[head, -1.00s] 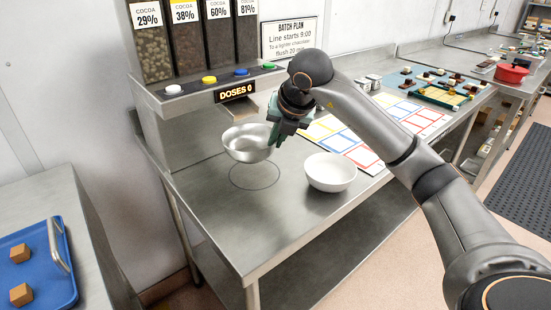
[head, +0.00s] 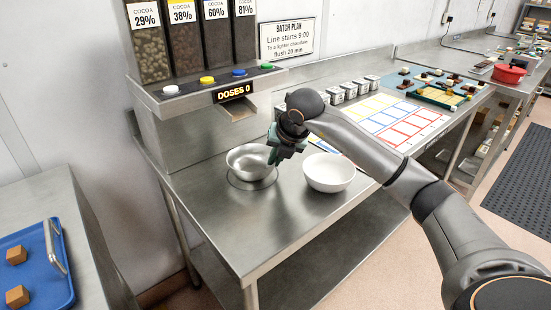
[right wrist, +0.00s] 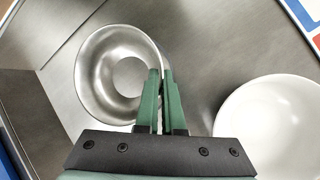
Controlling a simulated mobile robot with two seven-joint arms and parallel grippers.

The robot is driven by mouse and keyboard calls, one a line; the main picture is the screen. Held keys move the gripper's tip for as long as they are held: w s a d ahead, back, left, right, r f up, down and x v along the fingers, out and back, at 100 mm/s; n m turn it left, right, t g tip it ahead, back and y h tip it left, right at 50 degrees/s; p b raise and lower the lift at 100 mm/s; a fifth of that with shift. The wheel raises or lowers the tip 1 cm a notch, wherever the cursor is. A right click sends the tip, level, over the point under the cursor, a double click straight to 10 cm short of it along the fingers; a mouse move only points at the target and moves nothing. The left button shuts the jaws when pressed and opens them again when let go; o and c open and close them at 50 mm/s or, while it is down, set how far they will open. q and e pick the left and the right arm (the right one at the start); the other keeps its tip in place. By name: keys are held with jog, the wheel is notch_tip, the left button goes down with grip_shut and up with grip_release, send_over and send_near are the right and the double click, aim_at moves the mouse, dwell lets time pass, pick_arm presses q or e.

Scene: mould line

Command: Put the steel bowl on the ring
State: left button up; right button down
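The steel bowl (head: 247,163) is upright at the ring (head: 236,184) marked on the steel bench. The front arc of the ring shows just below the bowl; the rest is hidden. I cannot tell whether the bowl touches the bench or hangs just above it. My right gripper (head: 273,158) is at the bowl's right rim. In the right wrist view, the green fingers (right wrist: 161,75) are close together with the rim of the steel bowl (right wrist: 92,75) between them. My left gripper is not in view.
A white bowl (head: 329,174) stands close to the right of my right gripper. The cocoa dispenser (head: 185,120) with its chute stands behind the ring. Coloured mats (head: 400,118) and small tins lie further right. The bench front (head: 240,225) is clear.

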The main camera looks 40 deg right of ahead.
jog(key=c, duration=1)
grip_release()
jog(key=shift+f, duration=0.1)
jog(key=shift+c, duration=0.2)
jog(key=shift+r, duration=0.3)
jog(key=v, duration=1.1)
jog(key=shift+s+r+p, duration=0.3)
jog(key=shift+p, duration=0.15)
jog(key=shift+a, duration=0.1)
